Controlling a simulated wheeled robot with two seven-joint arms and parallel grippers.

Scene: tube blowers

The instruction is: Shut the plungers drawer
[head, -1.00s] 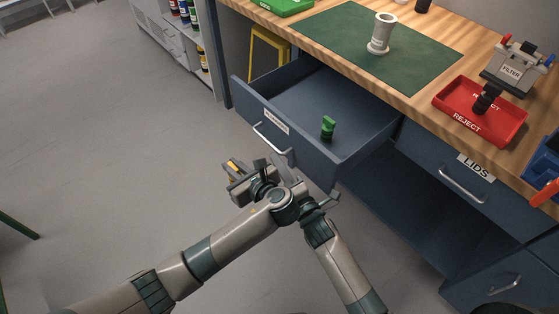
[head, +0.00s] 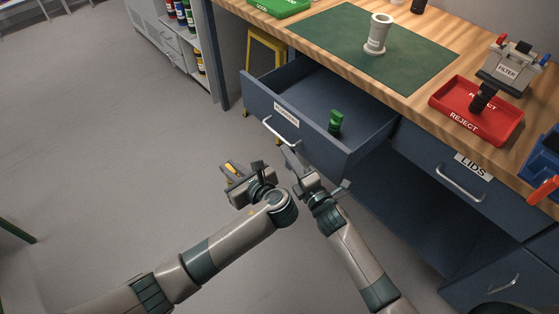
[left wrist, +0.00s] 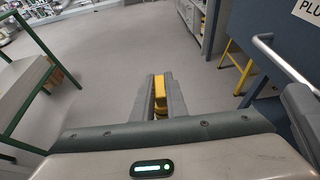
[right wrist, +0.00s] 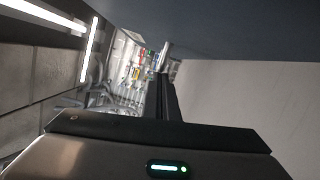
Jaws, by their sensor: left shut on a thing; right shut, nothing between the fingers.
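The plungers drawer (head: 320,146) is blue and stands partly open under the workbench. A green plunger-like piece (head: 336,122) stands inside it. Its front carries a label (head: 286,113) and a metal handle (head: 280,131), which also shows in the left wrist view (left wrist: 285,63). My right gripper (head: 288,152) is shut and empty, close to the drawer front just below the handle; I cannot tell whether it touches. In the right wrist view its fingers (right wrist: 160,97) lie beside a dark blue surface. My left gripper (head: 230,170) is shut on a small yellow thing (left wrist: 159,92), left of the drawer and apart from it.
The lids drawer (head: 440,170) is closed at the right. A yellow stool (head: 250,55) stands behind the drawer.

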